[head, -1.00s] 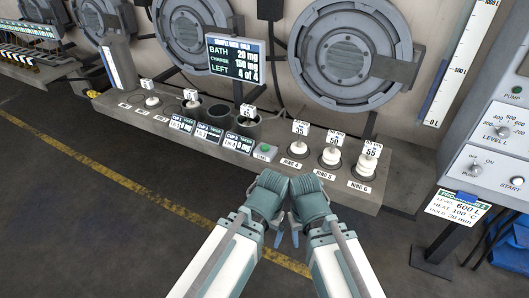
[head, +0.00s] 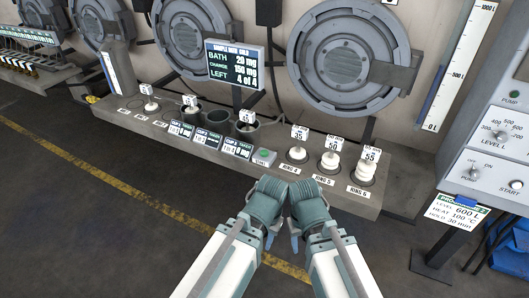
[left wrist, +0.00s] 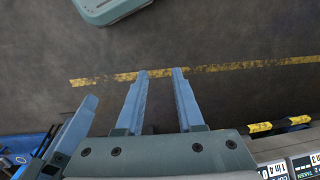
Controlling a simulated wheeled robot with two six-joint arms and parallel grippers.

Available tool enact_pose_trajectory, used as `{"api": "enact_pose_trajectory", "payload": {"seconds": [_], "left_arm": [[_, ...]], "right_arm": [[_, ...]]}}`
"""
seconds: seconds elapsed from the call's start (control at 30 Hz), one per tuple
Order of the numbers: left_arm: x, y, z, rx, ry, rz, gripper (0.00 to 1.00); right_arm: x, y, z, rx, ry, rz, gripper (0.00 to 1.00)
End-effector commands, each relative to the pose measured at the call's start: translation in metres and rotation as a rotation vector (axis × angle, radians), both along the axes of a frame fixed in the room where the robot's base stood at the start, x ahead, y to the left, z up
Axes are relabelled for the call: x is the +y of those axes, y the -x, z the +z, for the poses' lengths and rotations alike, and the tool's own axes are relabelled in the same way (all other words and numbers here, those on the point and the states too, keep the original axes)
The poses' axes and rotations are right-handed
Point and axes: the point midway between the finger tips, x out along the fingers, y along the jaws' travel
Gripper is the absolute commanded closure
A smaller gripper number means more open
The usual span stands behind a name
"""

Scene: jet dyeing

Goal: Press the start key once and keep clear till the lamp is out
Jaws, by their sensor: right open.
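The start key (head: 516,185) is a small pale round button on the grey control panel (head: 488,160) at the right edge of the head view. A green lamp (head: 514,94) marked PUMP sits above it; I cannot tell if it is lit. My left gripper (head: 269,240) and right gripper (head: 294,244) are side by side low in the middle of the head view, well left of the panel and apart from it. In the left wrist view my left gripper (left wrist: 160,72) has its two fingers apart with nothing between them. My right gripper is open and empty.
A grey ledge (head: 225,170) carries cups, a green-topped key (head: 264,156) and stacks of white rings (head: 331,163) ahead of my grippers. A display (head: 233,66) stands behind. A yellow floor line (head: 150,194) crosses the dark floor, which is open nearby.

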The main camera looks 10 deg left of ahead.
Motion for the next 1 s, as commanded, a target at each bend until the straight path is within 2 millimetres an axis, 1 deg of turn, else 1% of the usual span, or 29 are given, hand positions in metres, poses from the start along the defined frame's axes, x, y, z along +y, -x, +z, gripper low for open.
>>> {"api": "enact_pose_trajectory", "payload": {"seconds": [0.03,0.17,0.2,1.0], "left_arm": [[0.0000,0.0000,0.0000,0.000,0.000,0.000,0.74],[0.0000,0.0000,0.0000,0.000,0.000,0.000,0.97],[0.0000,0.0000,0.0000,0.000,0.000,0.000,1.00],[0.0000,0.0000,0.0000,0.000,0.000,0.000,1.00]], "right_arm": [[0.0000,0.0000,0.0000,0.000,0.000,0.000,0.50],[0.0000,0.0000,0.0000,0.000,0.000,0.000,0.50],[0.0000,0.0000,0.0000,0.000,0.000,0.000,0.50],[0.0000,0.0000,0.0000,0.000,0.000,0.000,0.50]]}}
